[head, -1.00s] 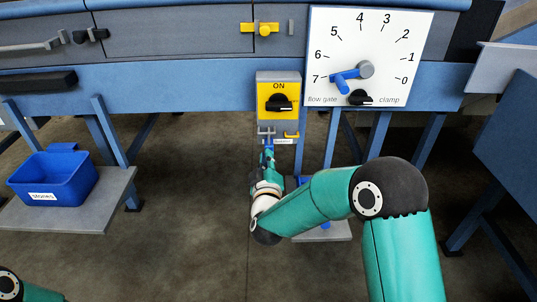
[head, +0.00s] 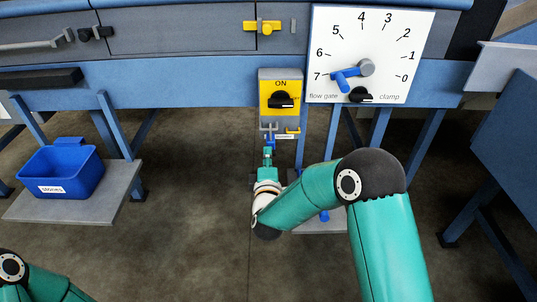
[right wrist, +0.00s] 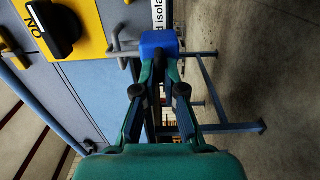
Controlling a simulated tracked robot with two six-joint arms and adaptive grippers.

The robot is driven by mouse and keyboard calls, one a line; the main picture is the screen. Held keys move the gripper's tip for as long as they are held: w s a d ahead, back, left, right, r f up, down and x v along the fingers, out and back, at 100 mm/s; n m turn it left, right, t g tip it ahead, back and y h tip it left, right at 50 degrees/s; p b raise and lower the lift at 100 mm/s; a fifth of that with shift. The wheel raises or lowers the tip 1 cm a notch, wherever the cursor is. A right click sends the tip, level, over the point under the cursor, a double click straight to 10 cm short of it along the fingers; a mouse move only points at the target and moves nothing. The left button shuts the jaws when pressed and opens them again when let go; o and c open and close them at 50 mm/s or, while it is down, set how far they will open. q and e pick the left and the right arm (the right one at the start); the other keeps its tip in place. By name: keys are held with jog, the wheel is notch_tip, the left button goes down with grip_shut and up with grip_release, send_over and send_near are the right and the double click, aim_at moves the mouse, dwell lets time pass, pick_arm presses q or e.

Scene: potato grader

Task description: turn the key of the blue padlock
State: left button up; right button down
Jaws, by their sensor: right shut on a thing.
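The blue padlock (head: 270,142) hangs on a grey hasp below the yellow switch panel. In the right wrist view the padlock (right wrist: 158,43) is just past my fingertips, beside a white tag. My right gripper (head: 268,154) is right below it, pointing up at its underside. In the right wrist view the fingers of the right gripper (right wrist: 159,72) close together at the padlock's lower face, on its key. The key itself is mostly hidden between the fingertips, so its angle cannot be read. My left gripper is outside the views.
A black rotary switch (head: 281,100) marked ON sits on the yellow panel (head: 268,87) above the padlock. A white dial plate (head: 335,50) with a blue pointer is to its right. A blue bin (head: 85,178) stands on a shelf at left. Blue frame legs flank the arm.

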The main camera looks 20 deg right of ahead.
jog(key=shift+f, duration=0.1)
dwell(0.4)
jog(key=c, duration=1.3)
grip_release()
jog(key=shift+o, duration=0.2)
jog(key=v, duration=1.2)
